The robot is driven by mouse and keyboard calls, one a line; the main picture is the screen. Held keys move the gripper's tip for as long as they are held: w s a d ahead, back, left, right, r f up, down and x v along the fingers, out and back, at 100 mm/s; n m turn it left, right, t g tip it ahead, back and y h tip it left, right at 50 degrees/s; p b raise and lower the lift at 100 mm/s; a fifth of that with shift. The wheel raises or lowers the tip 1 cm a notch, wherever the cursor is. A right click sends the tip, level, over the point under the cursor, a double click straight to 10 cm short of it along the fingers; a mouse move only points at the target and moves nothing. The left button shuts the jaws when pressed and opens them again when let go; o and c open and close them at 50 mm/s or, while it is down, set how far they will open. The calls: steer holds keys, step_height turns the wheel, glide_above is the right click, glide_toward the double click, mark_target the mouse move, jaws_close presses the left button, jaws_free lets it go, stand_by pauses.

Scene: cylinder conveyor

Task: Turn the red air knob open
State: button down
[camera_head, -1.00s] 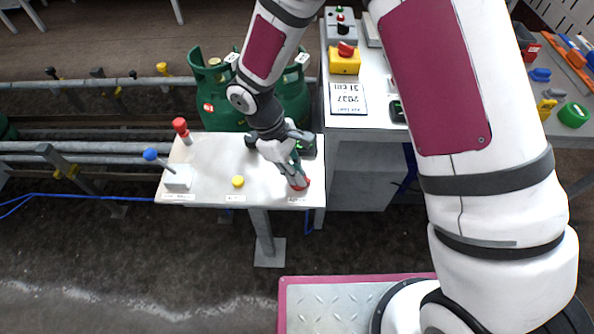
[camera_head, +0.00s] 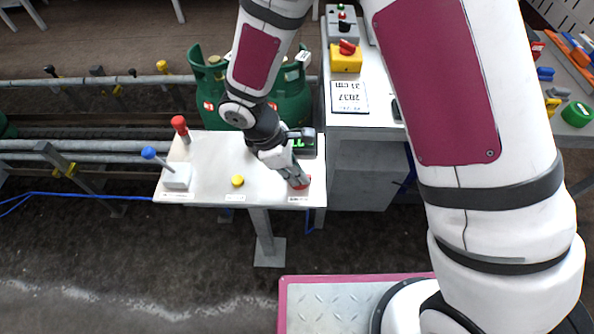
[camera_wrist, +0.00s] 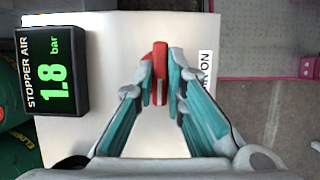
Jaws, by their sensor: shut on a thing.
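The red air knob (camera_wrist: 160,60) sits on the white panel at its front right corner, beside a label (camera_wrist: 205,72). In the wrist view its bar points along the jaws. My gripper (camera_wrist: 161,82) is shut on the knob, one finger on each side of it. In the head view my gripper (camera_head: 300,183) hides most of the knob, and only a bit of red (camera_head: 307,180) shows. A black display (camera_wrist: 52,70) beside it reads STOPPER AIR 1.8 bar in green.
The white panel (camera_head: 215,155) also bears a blue-tipped lever (camera_head: 150,153), a red-topped post (camera_head: 180,127) and a yellow button (camera_head: 238,181). Green gas cylinders (camera_head: 208,80) stand behind. A counter with a yellow-and-red switch box (camera_head: 346,57) is to the right.

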steer(key=c, duration=1.6)
jaws_free()
steer(key=shift+c, duration=0.2)
steer(key=shift+r, duration=0.1)
steer(key=v, duration=1.2)
